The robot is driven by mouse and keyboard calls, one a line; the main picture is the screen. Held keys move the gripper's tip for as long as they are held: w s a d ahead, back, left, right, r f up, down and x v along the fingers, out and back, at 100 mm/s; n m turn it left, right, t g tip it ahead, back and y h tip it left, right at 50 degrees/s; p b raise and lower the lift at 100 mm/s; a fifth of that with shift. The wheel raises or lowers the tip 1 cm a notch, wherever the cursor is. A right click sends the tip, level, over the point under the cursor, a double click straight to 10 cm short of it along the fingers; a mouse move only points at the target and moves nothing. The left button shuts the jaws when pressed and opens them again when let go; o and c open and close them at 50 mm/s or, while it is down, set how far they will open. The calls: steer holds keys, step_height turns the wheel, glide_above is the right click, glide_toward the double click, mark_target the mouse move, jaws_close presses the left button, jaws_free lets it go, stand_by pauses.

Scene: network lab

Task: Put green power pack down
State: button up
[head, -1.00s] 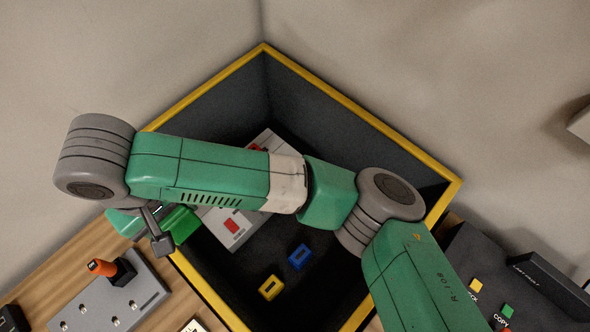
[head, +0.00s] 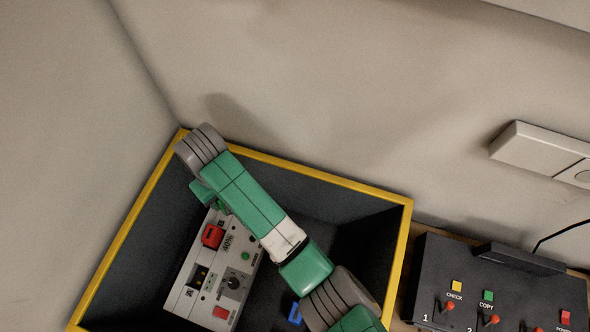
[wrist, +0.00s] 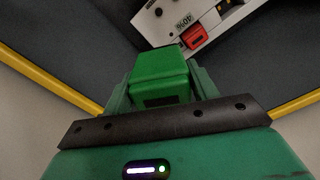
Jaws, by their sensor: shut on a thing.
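The green power pack (wrist: 160,75) is a small green block with a dark slot in its near face, held between my gripper's fingers (wrist: 160,88) in the wrist view. In the head view my gripper (head: 204,193) is at the far left end of the black bin with the yellow rim (head: 305,172), mostly hidden by my wrist. The pack is hard to make out there. A white-grey device (head: 208,275) lies in the bin, with a red block (head: 212,236) set in it near a "40%" label. In the wrist view the red block (wrist: 195,37) is just beyond the pack.
A blue block (head: 295,313) lies on the bin floor, partly hidden by my arm. A black control box (head: 460,270) with buttons and red-tipped switches stands right of the bin. Walls rise close behind and left. A white wall fitting (head: 545,155) is at right.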

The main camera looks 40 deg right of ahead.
steer(key=s+d+f+n+p, duration=0.15)
steer(key=s+d+f, duration=0.35)
steer(key=s+f, duration=0.55)
steer(key=s+d+f+p, duration=0.3)
steer(key=s+d+f, duration=0.35)
steer(key=s, duration=0.75)
steer(key=f+b, duration=0.1)
steer(key=f, duration=0.3)
steer(key=a+f+b, duration=0.1)
steer(key=f, duration=0.2)
steer(key=f+b, duration=0.1)
steer(key=f, duration=0.3)
steer(key=shift+w+a+f, duration=0.15)
steer(key=shift+a+f, duration=0.2)
steer(key=shift+f+b, duration=0.2)
steer(key=shift+b, duration=0.1)
steer(key=o, duration=0.8)
steer(key=shift+f, duration=0.1)
steer(key=o, duration=0.5)
steer(key=shift+c, duration=0.2)
